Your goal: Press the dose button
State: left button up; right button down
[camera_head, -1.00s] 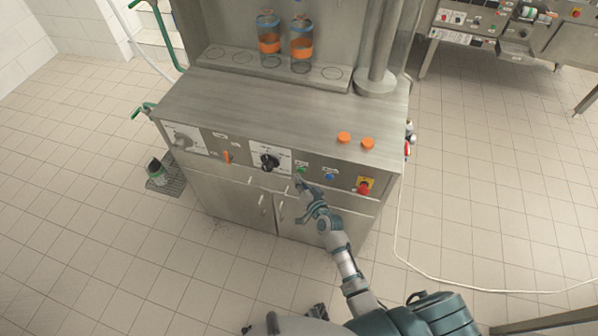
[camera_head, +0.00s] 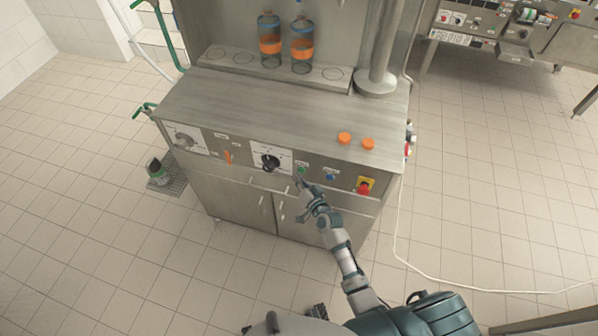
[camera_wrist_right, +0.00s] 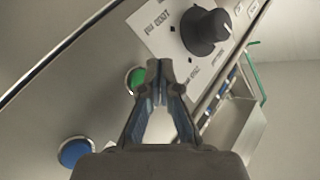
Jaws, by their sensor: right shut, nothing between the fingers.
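The cup filler's front panel has a green button (camera_head: 302,170), a blue button (camera_head: 330,177) and a black rotary knob (camera_head: 270,162). I cannot read which button is labelled for the dose. My right gripper (camera_head: 298,182) is shut and empty, close in front of the panel just below the green button. In the right wrist view the closed fingertips (camera_wrist_right: 160,66) lie beside the green button (camera_wrist_right: 134,80) and partly overlap its edge; I cannot tell whether they touch it. The blue button (camera_wrist_right: 75,152) and the black knob (camera_wrist_right: 206,31) also show there. My left gripper is out of view.
A red emergency stop (camera_head: 364,187) on a yellow plate is at the panel's right. Two orange caps (camera_head: 356,141) lie on the steel worktop (camera_head: 250,110). Two bottles (camera_head: 285,45) stand on the rear shelf. A white cable runs along the floor at right.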

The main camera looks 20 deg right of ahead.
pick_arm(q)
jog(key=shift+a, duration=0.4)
pick_arm(e)
jog(key=shift+d, duration=0.2)
jog(key=shift+d, duration=0.1)
jog(key=shift+w+d, duration=0.1)
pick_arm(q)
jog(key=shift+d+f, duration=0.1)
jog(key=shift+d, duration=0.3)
pick_arm(e)
jog(key=shift+w, duration=0.2)
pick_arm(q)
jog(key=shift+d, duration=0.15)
pick_arm(e)
jog(key=shift+w, duration=0.1)
jog(key=shift+d, duration=0.1)
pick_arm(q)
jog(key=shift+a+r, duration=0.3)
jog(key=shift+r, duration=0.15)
pick_arm(e)
jog(key=shift+s+a, duration=0.2)
jog(key=shift+s, duration=0.6)
jog(key=shift+f, duration=0.1)
